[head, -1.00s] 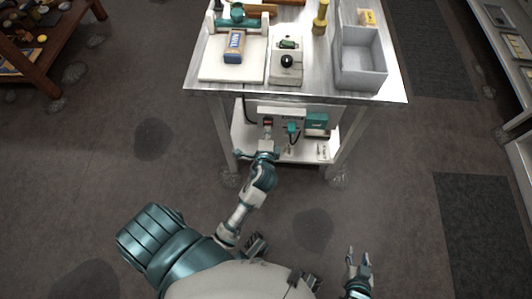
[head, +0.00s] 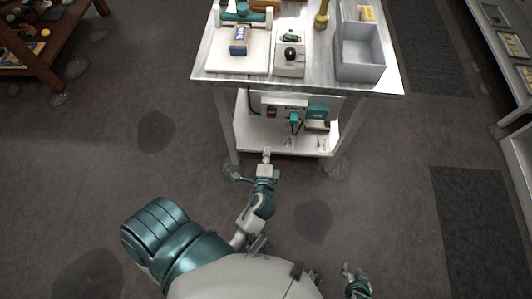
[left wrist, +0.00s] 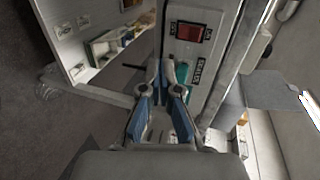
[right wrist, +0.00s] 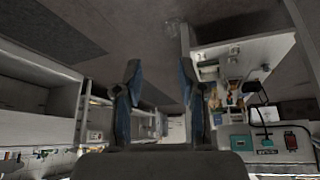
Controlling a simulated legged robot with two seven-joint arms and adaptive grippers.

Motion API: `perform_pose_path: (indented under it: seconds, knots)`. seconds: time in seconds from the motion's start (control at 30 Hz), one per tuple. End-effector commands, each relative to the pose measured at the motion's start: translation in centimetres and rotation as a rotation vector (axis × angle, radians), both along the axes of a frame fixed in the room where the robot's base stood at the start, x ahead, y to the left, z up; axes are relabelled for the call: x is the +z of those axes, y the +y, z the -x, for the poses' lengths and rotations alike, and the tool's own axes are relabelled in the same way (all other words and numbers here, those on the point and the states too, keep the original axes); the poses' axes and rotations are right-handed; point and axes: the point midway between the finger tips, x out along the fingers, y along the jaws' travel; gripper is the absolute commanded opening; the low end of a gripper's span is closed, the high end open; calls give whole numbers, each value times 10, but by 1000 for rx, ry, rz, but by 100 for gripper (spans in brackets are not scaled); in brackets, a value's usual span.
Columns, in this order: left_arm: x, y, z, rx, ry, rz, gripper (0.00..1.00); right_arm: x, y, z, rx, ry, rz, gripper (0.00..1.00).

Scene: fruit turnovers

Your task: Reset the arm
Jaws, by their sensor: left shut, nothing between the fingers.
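My left gripper (head: 266,155) is shut and empty, in front of the cart's lower shelf and apart from the control panel. The panel (head: 290,108) has a red switch (head: 272,112) and a teal part (head: 295,121). In the left wrist view the shut fingers (left wrist: 165,82) point toward the panel, with the red switch (left wrist: 189,32) beyond them. My right gripper (head: 350,273) is low at the right of my body. In the right wrist view its fingers (right wrist: 160,85) are wide apart with nothing between them.
The metal cart top (head: 214,69) holds a white press board with a blue-and-brown packet (head: 240,40), a device with a black knob (head: 290,54) and a grey bin (head: 360,50). A wooden shelf (head: 60,55) stands far left. Floor around the cart is clear.

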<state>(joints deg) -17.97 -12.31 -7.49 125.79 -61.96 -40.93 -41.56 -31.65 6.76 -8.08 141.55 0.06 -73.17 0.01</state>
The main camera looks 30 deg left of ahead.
Motion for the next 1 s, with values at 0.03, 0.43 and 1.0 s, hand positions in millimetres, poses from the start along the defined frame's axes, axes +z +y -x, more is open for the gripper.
perform_pose_path:
  seconds: [0.03,0.43,1.0]
  knots:
    - [1,-2,0,-1,0,0,0,0,0,0,0,0,1,40]
    - [-2,5,0,0,0,8,0,0,-2,0,3,-1,7,40]
    - [-221,-56,124,215,439,844,0,-142,-13,38,-1,238,50,40]
